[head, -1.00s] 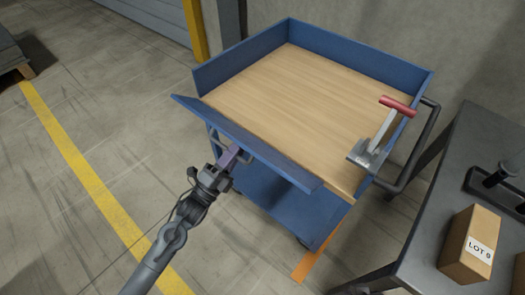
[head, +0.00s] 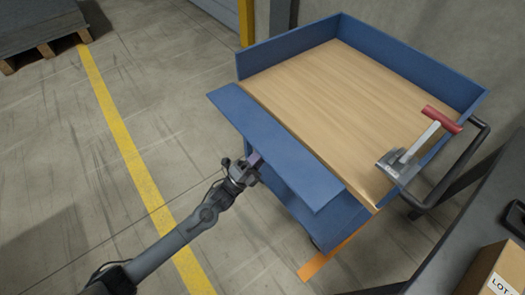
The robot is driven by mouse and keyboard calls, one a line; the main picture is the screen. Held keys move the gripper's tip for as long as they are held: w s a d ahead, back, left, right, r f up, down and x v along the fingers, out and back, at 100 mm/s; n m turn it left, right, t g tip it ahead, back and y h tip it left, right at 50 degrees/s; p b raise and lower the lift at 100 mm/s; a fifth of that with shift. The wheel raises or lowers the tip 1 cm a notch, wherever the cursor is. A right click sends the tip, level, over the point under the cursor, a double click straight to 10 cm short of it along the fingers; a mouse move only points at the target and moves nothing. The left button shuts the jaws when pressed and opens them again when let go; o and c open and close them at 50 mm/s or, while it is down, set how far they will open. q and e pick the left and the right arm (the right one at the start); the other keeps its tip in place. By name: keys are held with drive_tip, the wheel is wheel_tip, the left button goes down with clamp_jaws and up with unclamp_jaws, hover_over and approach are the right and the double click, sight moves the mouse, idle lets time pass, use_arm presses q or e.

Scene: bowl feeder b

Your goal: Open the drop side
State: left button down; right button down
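The drop side (head: 280,150) is the blue panel along the near-left edge of the cart's wooden deck (head: 340,95). It is tilted outward, its broad inner face showing. My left gripper (head: 254,160) is at the panel's outer lower edge, from the left. Its fingertips are partly hidden by the panel, so I cannot see whether they are closed on it. A metal lever clamp with a red handle (head: 442,119) stands at the deck's near-right corner, its lever raised at a slant. My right gripper is out of view.
The cart's other blue walls (head: 290,45) stand upright. A dark push handle (head: 465,170) sticks out on the right, beside a dark table with a cardboard box (head: 492,270). The floor left of the cart is clear up to a pallet (head: 45,50).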

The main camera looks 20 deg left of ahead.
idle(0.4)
use_arm(q)
drive_tip(key=c, duration=1.3)
unclamp_jaws()
drive_tip(key=shift+o, duration=0.2)
drive_tip(key=shift+s+a+f, duration=0.1)
drive_tip(key=shift+s, duration=0.05)
drive_tip(key=p+v, duration=0.3)
drive_tip(key=v, duration=0.7)
drive_tip(key=shift+f, duration=0.25)
drive_tip(key=shift+s, duration=0.15)
